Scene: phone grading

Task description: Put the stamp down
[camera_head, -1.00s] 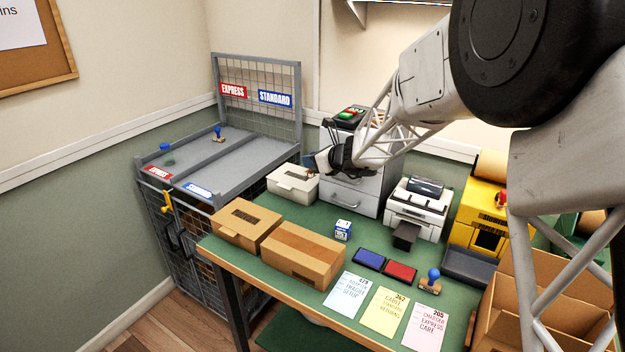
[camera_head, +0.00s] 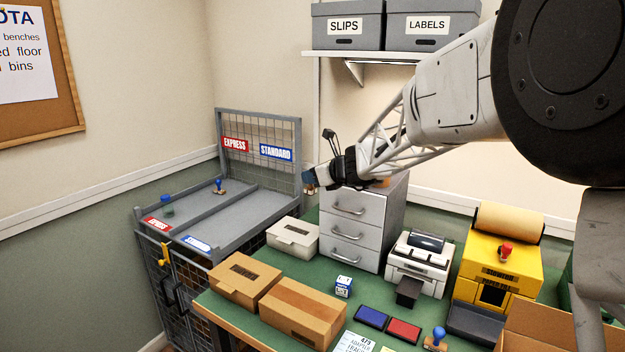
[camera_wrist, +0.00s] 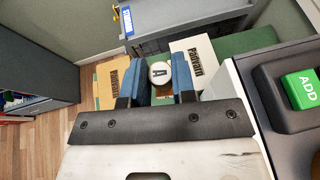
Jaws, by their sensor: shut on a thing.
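My gripper (camera_wrist: 159,85) is shut on a round, pale-topped thing marked "A" (camera_wrist: 160,72), which I take to be the stamp. It sits between the two blue fingers in the wrist view, its lower part hidden. In the head view my gripper (camera_head: 311,179) is in the air beside the top of the grey drawer unit (camera_head: 350,232), above the white box (camera_head: 293,238). Blue-knobbed stamps stand on the grey sorting cart (camera_head: 219,187) and on the green table (camera_head: 437,338).
Two brown cartons (camera_head: 302,313) stand at the table's front left. Blue (camera_head: 371,316) and red (camera_head: 404,331) ink pads lie right of a small white-and-blue cube (camera_head: 343,287). A printer (camera_head: 420,262) and a yellow machine (camera_head: 498,265) stand behind.

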